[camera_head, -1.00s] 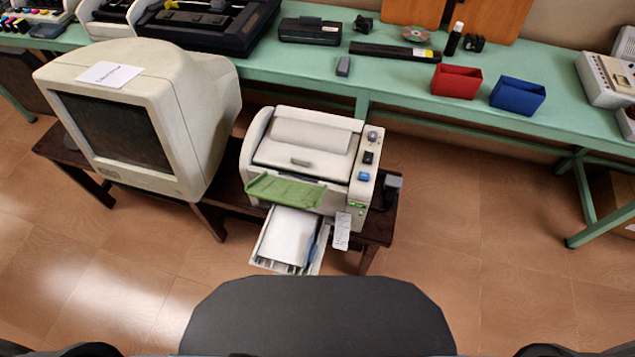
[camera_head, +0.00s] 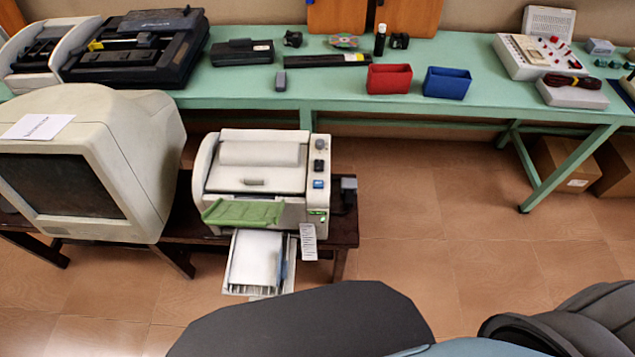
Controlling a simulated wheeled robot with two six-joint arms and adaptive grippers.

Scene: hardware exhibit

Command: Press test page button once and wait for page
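A cream printer (camera_head: 262,172) stands on a low dark wooden table (camera_head: 345,215) left of centre. Its right-hand panel carries a grey knob (camera_head: 320,144), a black switch (camera_head: 319,166) and a blue button (camera_head: 318,184). A small green light (camera_head: 317,212) shows lower on that side. A green output tray (camera_head: 243,212) sticks out in front and looks empty. Below it, an open paper drawer (camera_head: 238,290) holds white paper (camera_head: 256,258). A white tag (camera_head: 308,242) hangs at the front right corner. Neither of my grippers is in view.
A bulky cream monitor (camera_head: 150,150) stands close on the printer's left. A long green bench (camera_head: 330,95) behind holds a red bin (camera_head: 389,78), a blue bin (camera_head: 446,83) and several devices. Open tiled floor (camera_head: 420,210) lies right of the printer. Cardboard boxes (camera_head: 560,165) sit under the bench.

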